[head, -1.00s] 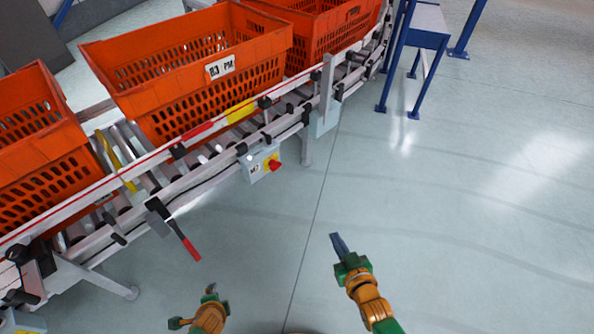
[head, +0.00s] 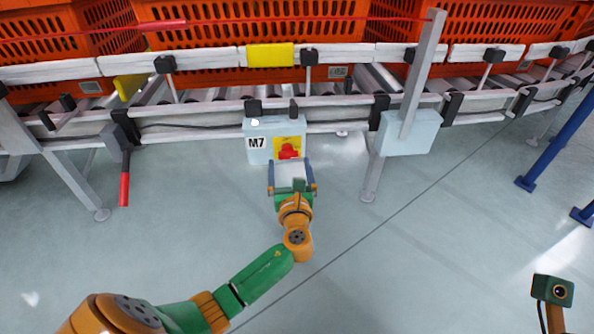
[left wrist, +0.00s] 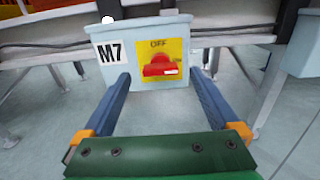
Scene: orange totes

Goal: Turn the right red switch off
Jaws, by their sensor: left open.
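A red rotary switch (head: 288,151) sits on a yellow plate on a light grey box (head: 259,143) marked M7, mounted on the conveyor's front rail. In the left wrist view the red switch (left wrist: 160,66) has its handle lying roughly level, under the word OFF. My left gripper (head: 291,177) is open just in front of the box. In the left wrist view its two blue fingers (left wrist: 158,92) stand either side of the switch, apart from it. At the lower right of the head view a green and orange part of my right arm shows; its fingers are not visible.
Orange totes (head: 240,25) stand on the roller conveyor behind the rail. A second grey box (head: 408,134) and a slanted post are to the right. A red-handled lever (head: 124,188) hangs at the left. The floor in front is clear.

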